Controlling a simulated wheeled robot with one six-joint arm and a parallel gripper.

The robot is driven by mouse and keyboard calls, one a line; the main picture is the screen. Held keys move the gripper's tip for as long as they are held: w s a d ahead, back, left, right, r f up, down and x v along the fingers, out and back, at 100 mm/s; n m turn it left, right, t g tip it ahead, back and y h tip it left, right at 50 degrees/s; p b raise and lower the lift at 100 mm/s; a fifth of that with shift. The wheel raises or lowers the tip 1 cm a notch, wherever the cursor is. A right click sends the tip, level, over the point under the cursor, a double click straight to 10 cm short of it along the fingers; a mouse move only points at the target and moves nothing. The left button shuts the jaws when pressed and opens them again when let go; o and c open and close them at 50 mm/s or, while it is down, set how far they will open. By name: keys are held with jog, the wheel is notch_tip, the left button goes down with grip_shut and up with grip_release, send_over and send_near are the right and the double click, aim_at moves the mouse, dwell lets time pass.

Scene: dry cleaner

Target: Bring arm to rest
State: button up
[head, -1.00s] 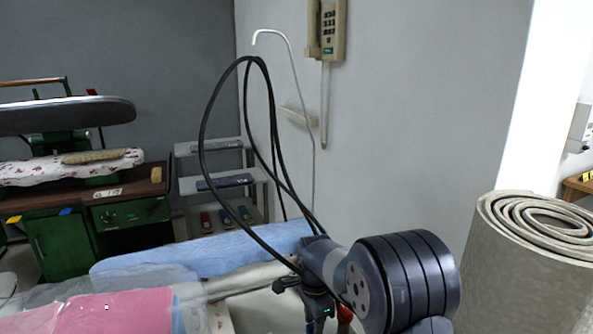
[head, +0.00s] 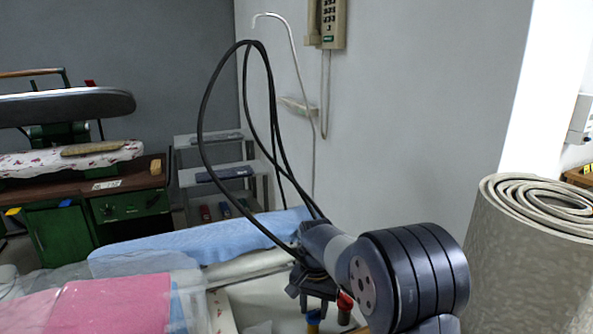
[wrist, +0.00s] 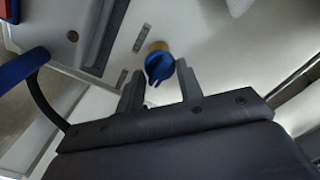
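My gripper (wrist: 160,88) is open and empty in the wrist view, its two dark fingers apart. Below the fingertips, a blue knob on a yellow base (wrist: 160,66) sits on a pale panel; I cannot tell its exact distance. In the head view, my arm reaches in from the lower right. Its wrist hangs over a pale surface, with a blue knob (head: 313,321) and a red knob (head: 345,302) close beneath it.
A pink garment (head: 110,303) under clear plastic and a blue cloth (head: 205,242) lie in front. A grey roll (head: 530,260) stands close on the right. A shelf rack (head: 215,175), a green press (head: 130,205) and a wall telephone (head: 333,22) are behind.

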jog(key=n+b, duration=0.1)
jog(key=n, duration=0.2)
jog(key=shift+f+n+b, duration=0.1)
jog(key=shift+n+b, duration=0.2)
jog(key=shift+n, duration=0.1)
jog(key=n+b, duration=0.2)
jog(key=n, duration=0.2)
jog(key=shift+n+b, duration=0.3)
jog(key=shift+n, duration=0.1)
jog(key=shift+r, duration=1.05)
jog(key=shift+d, duration=0.1)
